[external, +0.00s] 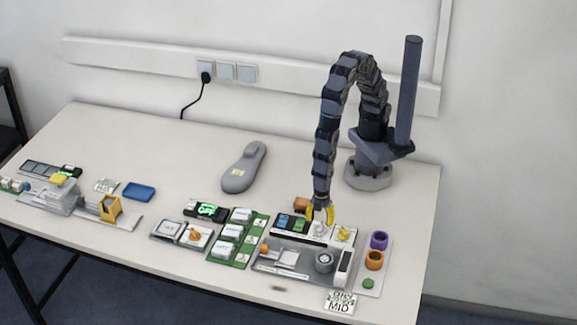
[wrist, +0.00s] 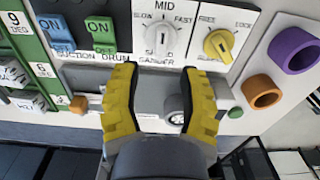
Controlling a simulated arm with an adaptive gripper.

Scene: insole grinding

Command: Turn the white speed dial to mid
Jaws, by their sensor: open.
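The white speed dial (wrist: 160,38) sits on a white panel, with SLOW on its left, MID above and FAST on its right. Its raised grip stands roughly upright in the wrist view, towards MID. I cannot tell its exact setting. In the external view the dial (external: 320,229) is small and lies just below my fingertips. My gripper (wrist: 160,72) is open, with yellow fingers spread wide and nothing between them. The fingertips are apart from the dial, just below it in the wrist view. My gripper (external: 320,214) points down over the panel in the external view.
A yellow FREE/LOCK dial (wrist: 218,45) is close on the right. Blue (wrist: 56,33) and green (wrist: 101,32) ON switches are on the left. Purple (external: 379,240) and orange (external: 374,260) rings stand farther right. A card reading MID (external: 340,302) lies at the front.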

